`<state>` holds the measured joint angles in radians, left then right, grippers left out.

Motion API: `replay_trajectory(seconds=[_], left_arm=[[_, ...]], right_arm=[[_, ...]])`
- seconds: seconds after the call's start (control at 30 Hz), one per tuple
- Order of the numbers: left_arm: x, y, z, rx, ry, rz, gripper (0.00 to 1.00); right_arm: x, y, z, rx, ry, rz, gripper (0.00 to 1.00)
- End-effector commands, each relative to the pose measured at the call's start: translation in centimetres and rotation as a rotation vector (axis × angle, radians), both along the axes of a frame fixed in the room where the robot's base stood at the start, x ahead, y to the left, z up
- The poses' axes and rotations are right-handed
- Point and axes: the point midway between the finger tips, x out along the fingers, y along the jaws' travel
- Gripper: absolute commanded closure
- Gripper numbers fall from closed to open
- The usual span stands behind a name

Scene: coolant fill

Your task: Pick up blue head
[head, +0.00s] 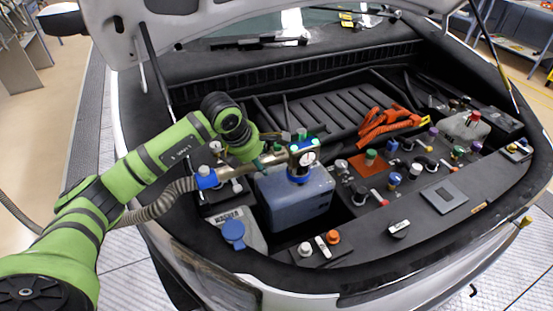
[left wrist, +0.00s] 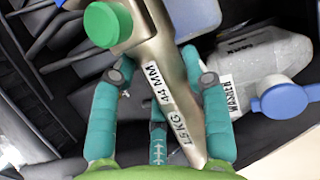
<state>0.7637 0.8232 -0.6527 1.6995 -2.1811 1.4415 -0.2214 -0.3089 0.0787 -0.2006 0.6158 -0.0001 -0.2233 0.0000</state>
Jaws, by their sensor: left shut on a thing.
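The blue head is a brass-coloured metal tool with a round gauge, green knobs and a blue collar (head: 298,177) at its lower end. The collar sits at the top of the blue-grey coolant tank (head: 290,200); I cannot tell whether they touch. In the left wrist view the head's metal body (left wrist: 168,70) carries the labels "44 MM" and "1.5KG", and a green knob (left wrist: 106,25) shows at its end. My left gripper (head: 262,158) is shut on this body, with teal fingers (left wrist: 160,85) on both sides of it. My right gripper is not in view.
A ribbed hose (head: 155,202) with a blue fitting (head: 206,178) runs left below my arm. A washer tank with a blue cap (head: 233,232) stands in front. An orange cable bundle (head: 388,125) and several coloured caps lie right. The raised bonnet is overhead.

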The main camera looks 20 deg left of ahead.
Motion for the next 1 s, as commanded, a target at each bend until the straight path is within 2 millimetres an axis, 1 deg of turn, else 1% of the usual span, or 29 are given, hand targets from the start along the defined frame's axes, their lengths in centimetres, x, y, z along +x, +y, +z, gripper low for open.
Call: replay_trajectory(seconds=[0.03, 0.17, 0.27, 0.57, 0.77, 1.0], left_arm=[[0.3, -0.1, 0.6, -0.005, -0.017, -0.003, 1.0], [0.4, -0.1, 0.8, -0.004, -0.017, -0.003, 1.0], [0.4, 0.0, 1.4, -0.003, -0.017, -0.001, 1.0], [0.2, -0.1, 4.3, -0.001, -0.01, -0.003, 1.0], [-0.8, -2.7, 5.6, -0.002, -0.009, -0.006, 1.0], [-2.4, -6.7, 8.1, -0.003, -0.01, -0.009, 1.0]], right_arm=[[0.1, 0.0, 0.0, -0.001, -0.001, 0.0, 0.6], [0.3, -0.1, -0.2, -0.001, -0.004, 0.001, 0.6], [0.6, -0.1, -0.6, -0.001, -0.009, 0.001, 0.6], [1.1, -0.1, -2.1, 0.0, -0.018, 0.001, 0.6], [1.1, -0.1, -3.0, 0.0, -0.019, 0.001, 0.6], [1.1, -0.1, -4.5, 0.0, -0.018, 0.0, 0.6]])
